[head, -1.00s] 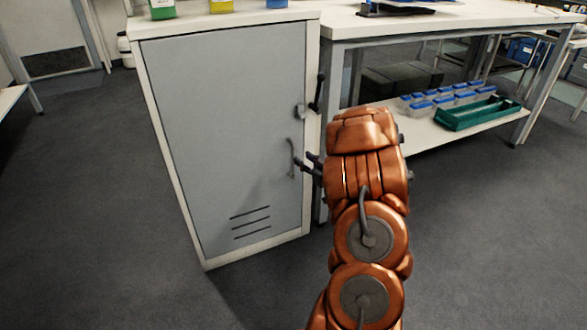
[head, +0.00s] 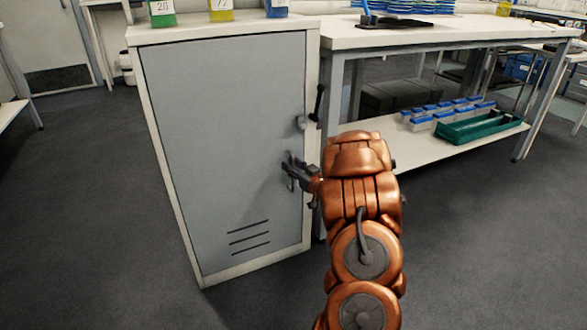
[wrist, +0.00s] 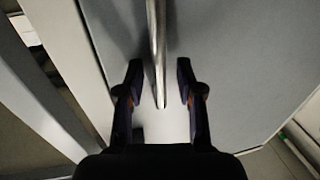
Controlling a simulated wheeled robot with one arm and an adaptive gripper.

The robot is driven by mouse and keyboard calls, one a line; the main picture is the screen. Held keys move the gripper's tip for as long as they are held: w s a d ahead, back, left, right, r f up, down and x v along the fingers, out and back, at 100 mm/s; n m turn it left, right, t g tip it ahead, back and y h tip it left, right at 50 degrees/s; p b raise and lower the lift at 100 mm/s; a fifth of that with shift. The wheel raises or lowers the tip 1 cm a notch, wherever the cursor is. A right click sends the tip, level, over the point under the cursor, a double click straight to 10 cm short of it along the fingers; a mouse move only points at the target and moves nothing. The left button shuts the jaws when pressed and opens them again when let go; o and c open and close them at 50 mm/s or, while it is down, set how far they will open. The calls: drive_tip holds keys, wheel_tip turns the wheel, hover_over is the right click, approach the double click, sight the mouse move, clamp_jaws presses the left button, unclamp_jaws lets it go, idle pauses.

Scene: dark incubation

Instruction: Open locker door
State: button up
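The grey locker door (head: 222,140) is shut in its cream frame, with vent slots low down. The fingers are open, with a gap to the bar on both sides.
A white workbench (head: 430,34) stands right of the locker. Its lower shelf holds blue-lidded boxes (head: 445,110) and a green tray (head: 482,125). Green, yellow and blue containers (head: 221,10) stand on the locker. The floor (head: 90,200) left of the locker is clear.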

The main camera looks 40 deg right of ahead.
drive_tip(key=shift+c, duration=0.4)
clamp_jaws()
